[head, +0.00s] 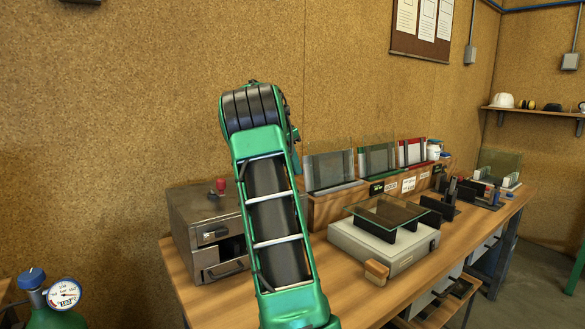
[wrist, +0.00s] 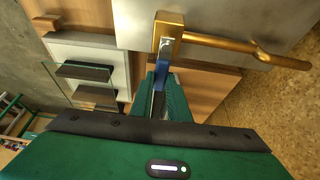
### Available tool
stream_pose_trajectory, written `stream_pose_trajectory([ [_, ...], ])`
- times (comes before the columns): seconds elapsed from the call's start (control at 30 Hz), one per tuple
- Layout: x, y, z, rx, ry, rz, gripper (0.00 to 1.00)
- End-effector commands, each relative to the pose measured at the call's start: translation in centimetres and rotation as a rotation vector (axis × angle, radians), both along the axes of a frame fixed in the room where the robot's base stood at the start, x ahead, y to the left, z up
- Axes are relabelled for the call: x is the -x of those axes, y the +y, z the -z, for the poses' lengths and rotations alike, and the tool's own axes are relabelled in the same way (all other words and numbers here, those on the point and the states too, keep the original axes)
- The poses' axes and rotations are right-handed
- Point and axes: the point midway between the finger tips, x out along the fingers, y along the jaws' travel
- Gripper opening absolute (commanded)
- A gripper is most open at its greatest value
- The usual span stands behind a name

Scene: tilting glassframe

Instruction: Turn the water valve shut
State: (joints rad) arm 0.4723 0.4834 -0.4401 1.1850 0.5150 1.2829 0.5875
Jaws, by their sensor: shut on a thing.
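The water valve shows in the wrist view as a brass body (wrist: 168,30) with a brass pipe running from it to the right toward the cork wall. A blue lever (wrist: 161,75) with a bare metal end extends from the body toward my gripper. My gripper (wrist: 161,88) has its green fingers shut on the blue lever, with the brass body just beyond the fingertips. The lever's lower part is hidden between the fingers. In the head view my green arm fills the middle, and neither the valve nor my gripper can be made out.
A grey metal cabinet (head: 188,212) stands at the bench's left end, with a red-topped item (head: 221,186) on it. A pale device carrying a glass plate (head: 390,213) and several upright glass panes stand to the right. A gauge (head: 64,294) is at lower left.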

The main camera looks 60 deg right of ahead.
Motion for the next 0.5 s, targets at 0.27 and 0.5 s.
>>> stream_pose_trajectory([
  [0.27, 0.04, 0.26, 0.06, -0.009, 0.000, 0.008, 0.00],
  [0.5, 0.15, 0.15, 0.08, -0.009, 0.001, 0.009, 0.34],
])
